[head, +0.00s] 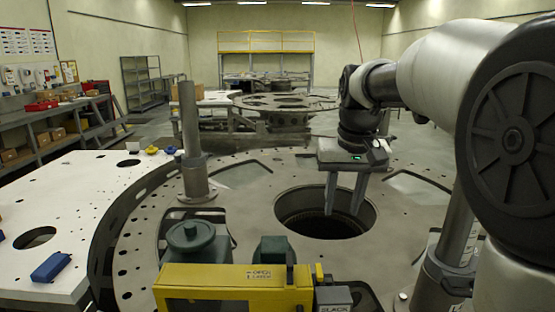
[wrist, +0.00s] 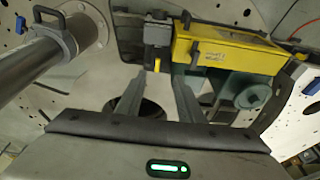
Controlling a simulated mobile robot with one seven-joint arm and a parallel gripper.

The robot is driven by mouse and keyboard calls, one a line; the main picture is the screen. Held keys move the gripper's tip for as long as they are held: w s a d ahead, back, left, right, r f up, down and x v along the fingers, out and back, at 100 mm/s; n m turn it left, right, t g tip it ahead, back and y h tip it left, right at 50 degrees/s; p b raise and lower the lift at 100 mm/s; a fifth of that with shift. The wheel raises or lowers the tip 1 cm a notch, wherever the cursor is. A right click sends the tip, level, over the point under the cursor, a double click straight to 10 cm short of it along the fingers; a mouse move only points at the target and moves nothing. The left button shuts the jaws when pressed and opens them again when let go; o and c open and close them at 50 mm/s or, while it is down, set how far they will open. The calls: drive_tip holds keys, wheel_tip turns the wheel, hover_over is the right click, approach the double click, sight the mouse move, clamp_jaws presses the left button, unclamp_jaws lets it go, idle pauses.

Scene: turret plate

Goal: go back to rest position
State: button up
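My gripper (head: 343,211) hangs from the arm with its two fingers pointing down, above the large round hole in the grey turret plate (head: 262,210). The fingers stand apart with nothing between them, so it is open and empty. In the wrist view my gripper (wrist: 159,78) also shows two separated fingers, with the dark hole partly hidden behind them. I cannot tell exactly how far the fingertips are above the plate.
A yellow box-like device (head: 235,288) and a green-grey motor (head: 192,243) stand at the plate's near side. An upright metal post (head: 190,140) rises at the left. A blue block (head: 51,267) lies on the white plate (head: 70,195). Shelves (head: 140,80) stand farther back.

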drive_tip(key=s+f+t, duration=0.1)
drive_tip(key=s+f, duration=0.1)
drive_tip(key=s, duration=0.9)
drive_tip(key=s+f+t, duration=0.1)
drive_tip(key=s+f, duration=0.2)
drive_tip(key=s, duration=0.9)
drive_tip(key=shift+s+t, duration=0.2)
drive_tip(key=shift+t, duration=0.2)
